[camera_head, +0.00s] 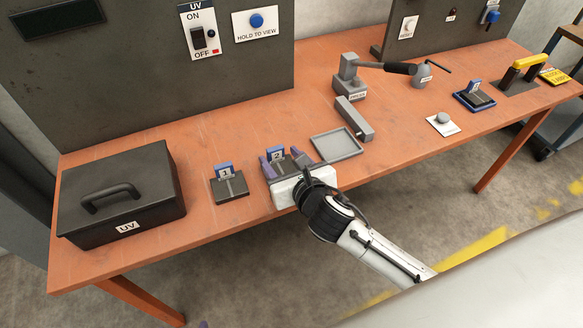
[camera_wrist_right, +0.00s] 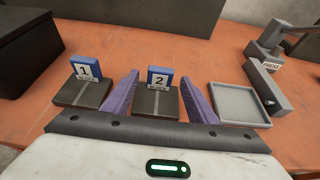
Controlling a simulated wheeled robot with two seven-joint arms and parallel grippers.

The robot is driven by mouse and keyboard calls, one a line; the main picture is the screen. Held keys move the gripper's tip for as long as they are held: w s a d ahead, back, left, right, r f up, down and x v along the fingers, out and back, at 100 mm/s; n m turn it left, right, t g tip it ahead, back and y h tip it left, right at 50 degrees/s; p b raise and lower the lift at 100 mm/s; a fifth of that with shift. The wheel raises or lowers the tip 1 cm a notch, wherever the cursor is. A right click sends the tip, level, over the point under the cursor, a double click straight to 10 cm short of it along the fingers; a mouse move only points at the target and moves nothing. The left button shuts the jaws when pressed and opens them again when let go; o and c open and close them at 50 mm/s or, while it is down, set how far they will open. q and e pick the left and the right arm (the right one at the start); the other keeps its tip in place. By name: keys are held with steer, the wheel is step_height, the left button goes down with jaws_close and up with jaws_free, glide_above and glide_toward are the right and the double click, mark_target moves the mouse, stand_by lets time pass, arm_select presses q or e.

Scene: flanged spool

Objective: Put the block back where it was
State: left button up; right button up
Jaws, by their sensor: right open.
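My right gripper (camera_head: 287,163) is open, with its purple fingers on either side of the dark square pad marked 2 (camera_wrist_right: 158,103). The fingers look apart from the pad, with a gap on each side in the right wrist view. A blue tag with the number 2 (camera_wrist_right: 160,77) stands at the pad's back edge. To its left is a similar dark pad marked 1 (camera_head: 230,188), with its own blue tag. I cannot make out a separate block on either pad. A purple tip at the head view's bottom edge may be my left gripper (camera_head: 203,324).
An empty grey tray (camera_head: 337,146) lies right of pad 2, with the press (camera_head: 350,80) behind it. A black UV box (camera_head: 120,195) stands at left. A blue-edged holder (camera_head: 474,101) with a blue tag is farther right. The orange table (camera_head: 215,245) is bare in front.

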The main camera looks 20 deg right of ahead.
steer(key=v, duration=0.8)
steer(key=shift+s+r+p, duration=0.1)
steer(key=shift+s+p, duration=0.05)
steer(key=shift+p, duration=0.15)
steer(key=shift+d, duration=0.1)
